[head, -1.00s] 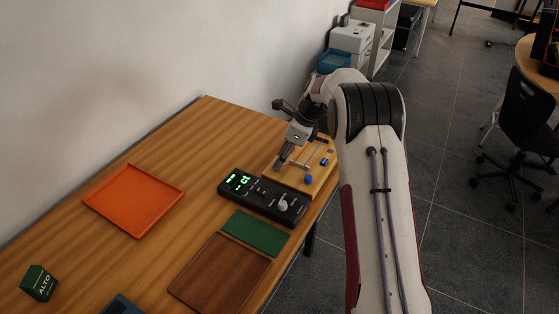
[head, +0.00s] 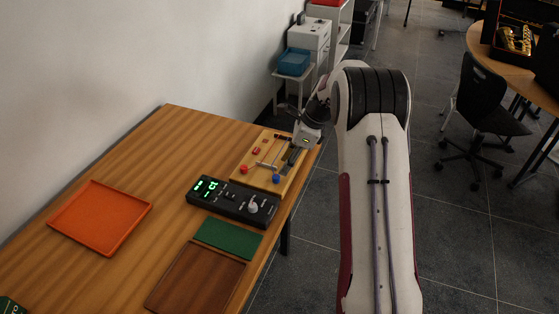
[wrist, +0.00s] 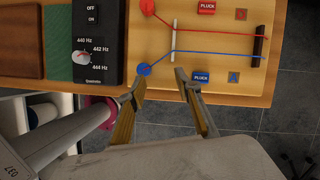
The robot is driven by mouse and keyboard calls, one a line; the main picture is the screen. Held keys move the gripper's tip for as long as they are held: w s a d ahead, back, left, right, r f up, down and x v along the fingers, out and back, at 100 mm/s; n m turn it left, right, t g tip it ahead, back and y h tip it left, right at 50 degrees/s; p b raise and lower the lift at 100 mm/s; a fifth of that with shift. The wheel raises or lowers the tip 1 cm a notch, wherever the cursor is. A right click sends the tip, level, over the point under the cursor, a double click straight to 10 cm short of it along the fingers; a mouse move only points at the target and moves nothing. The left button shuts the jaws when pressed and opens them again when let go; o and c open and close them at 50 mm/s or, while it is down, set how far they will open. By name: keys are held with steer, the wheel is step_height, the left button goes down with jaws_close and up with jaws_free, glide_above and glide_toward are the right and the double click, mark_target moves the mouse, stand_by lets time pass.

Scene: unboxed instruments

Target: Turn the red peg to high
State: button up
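The wooden string board (head: 236,172) lies at the table's right edge. Its red peg (head: 243,169) is at the left end of the red string; it also shows at the top of the wrist view (wrist: 148,7). The blue peg (head: 275,178) is at the end of the blue string, also in the wrist view (wrist: 144,69). My gripper (wrist: 160,72) is open over the blue-string side of the board, apart from the red peg. Its left fingertip appears close to the blue peg; contact cannot be told. No high or low marking is readable.
A black tuner (head: 232,200) with a lit green display and white knob sits beside the board. A red pluck block (wrist: 206,7) and a blue one (wrist: 202,77) are on the board. A green mat (head: 228,238), brown tray (head: 160,296) and orange tray (head: 62,222) lie further left.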

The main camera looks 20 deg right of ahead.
mark_target(244, 167)
stand_by(0.4)
